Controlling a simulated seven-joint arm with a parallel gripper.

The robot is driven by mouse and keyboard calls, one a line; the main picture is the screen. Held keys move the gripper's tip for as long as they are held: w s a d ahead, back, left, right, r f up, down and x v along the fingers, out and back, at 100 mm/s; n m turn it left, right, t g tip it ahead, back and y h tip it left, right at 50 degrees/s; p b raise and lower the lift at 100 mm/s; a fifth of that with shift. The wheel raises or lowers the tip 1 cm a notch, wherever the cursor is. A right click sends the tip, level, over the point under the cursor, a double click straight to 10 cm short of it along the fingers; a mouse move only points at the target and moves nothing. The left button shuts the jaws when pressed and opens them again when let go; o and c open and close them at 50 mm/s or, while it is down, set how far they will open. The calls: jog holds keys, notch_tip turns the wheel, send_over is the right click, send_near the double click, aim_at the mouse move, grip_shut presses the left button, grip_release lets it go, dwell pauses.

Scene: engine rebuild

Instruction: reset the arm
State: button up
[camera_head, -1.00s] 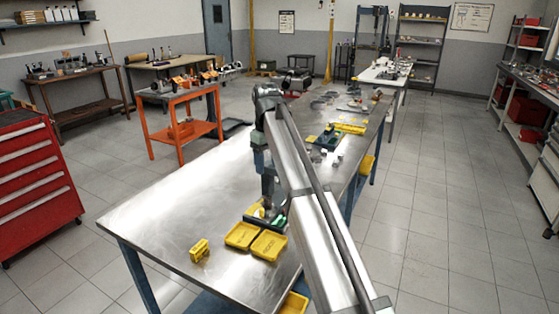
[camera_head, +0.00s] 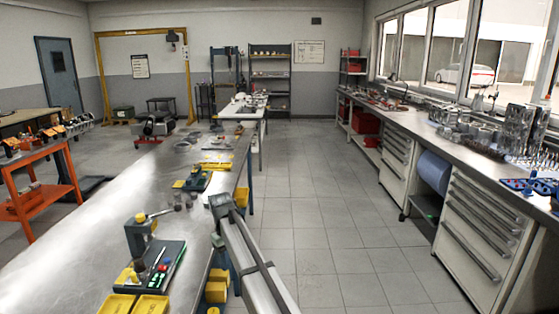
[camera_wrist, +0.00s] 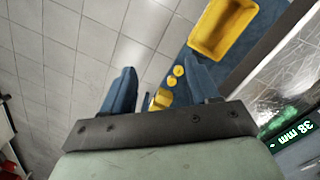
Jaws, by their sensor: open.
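My gripper shows in the wrist view (camera_wrist: 160,75) with its two blue fingers spread apart and nothing between them. It points down past the edge of the steel workbench (camera_head: 75,230) toward the floor and a blue lower shelf. In the head view my silver arm rises from the bottom to a bend right of the bench. A small greenish part of my wrist shows beside the bend; the fingers cannot be made out there.
A gauge with a green display (camera_wrist: 293,135) stands on the bench close to my gripper's right. Yellow bins (camera_head: 150,306) sit at the bench front, and another yellow bin (camera_wrist: 222,28) lies lower down. A drawer counter (camera_head: 480,235) lines the right. The tiled aisle (camera_head: 325,220) is clear.

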jog(key=s+d+f+m+g, duration=0.1)
jog(key=s+d+f, duration=0.55)
jog(key=f, duration=0.45)
jog(key=s+d+f+m+g, duration=0.1)
jog(key=s+d+f, duration=0.6)
jog(key=f, duration=0.5)
jog(key=s+d+f+m+g, duration=0.1)
jog(key=s+d+f+m, duration=0.1)
jog(key=s+d+f, duration=0.7)
jog(key=s+d+f+m+g, duration=0.1)
jog(key=s+d+f, duration=0.2)
jog(key=s, duration=0.7)
jog(key=s+d+f+m+g, duration=0.1)
jog(key=s+d+f, duration=0.3)
jog(key=s+f, duration=0.3)
jog(key=s+d+f+m+g+y, duration=0.1)
jog(key=s+d+f, duration=0.2)
jog(key=s, duration=0.9)
jog(key=shift+s+d+f, duration=0.2)
jog(key=shift+s+f, duration=0.15)
jog(key=shift+f, duration=0.6)
